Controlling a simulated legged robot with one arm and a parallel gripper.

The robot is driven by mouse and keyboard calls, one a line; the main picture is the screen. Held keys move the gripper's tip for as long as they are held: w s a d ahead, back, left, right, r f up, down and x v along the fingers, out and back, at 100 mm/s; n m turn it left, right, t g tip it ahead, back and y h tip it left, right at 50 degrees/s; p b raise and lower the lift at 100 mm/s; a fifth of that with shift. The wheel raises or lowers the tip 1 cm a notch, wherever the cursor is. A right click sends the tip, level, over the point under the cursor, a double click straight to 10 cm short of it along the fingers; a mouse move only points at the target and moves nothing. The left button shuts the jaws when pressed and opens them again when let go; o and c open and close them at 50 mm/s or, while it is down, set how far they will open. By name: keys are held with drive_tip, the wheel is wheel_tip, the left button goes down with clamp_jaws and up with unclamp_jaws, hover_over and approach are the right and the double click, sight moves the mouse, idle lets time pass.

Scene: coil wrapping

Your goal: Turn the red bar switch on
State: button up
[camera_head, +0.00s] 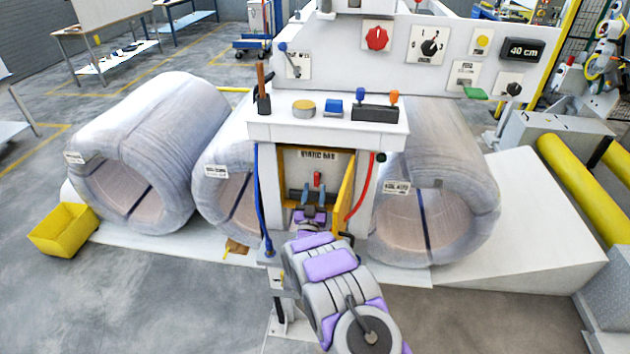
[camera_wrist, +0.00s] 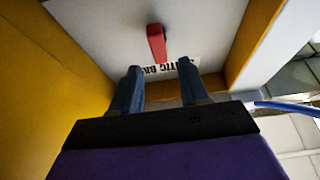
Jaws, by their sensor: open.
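The red bar switch (camera_head: 317,179) is a small red bar on the back wall of an open box marked "STATIC BAR". In the wrist view the red bar (camera_wrist: 156,43) stands out from a pale panel, just beyond my fingertips and roughly between them. My gripper (camera_head: 307,192) reaches into the box, just below the red bar. Its two blue-grey fingers (camera_wrist: 160,75) are apart with nothing between them. The fingers partly cover the label (camera_wrist: 172,69) on the panel. No contact between fingers and bar shows.
The yellow box door (camera_head: 345,198) stands open at the right of the opening. A red cable (camera_head: 362,185) and a blue cable (camera_head: 260,200) hang beside the box. A shelf with levers and buttons (camera_head: 328,130) is above it. Wrapped coils (camera_head: 150,130) stand on both sides.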

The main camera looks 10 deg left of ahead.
sight(316, 178)
drive_tip(key=x, duration=0.3)
drive_tip(key=shift+w, duration=0.25)
drive_tip(key=shift+w+a+r, duration=0.15)
drive_tip(key=shift+w+r, duration=0.1)
drive_tip(key=shift+w, duration=0.25)
clamp_jaws()
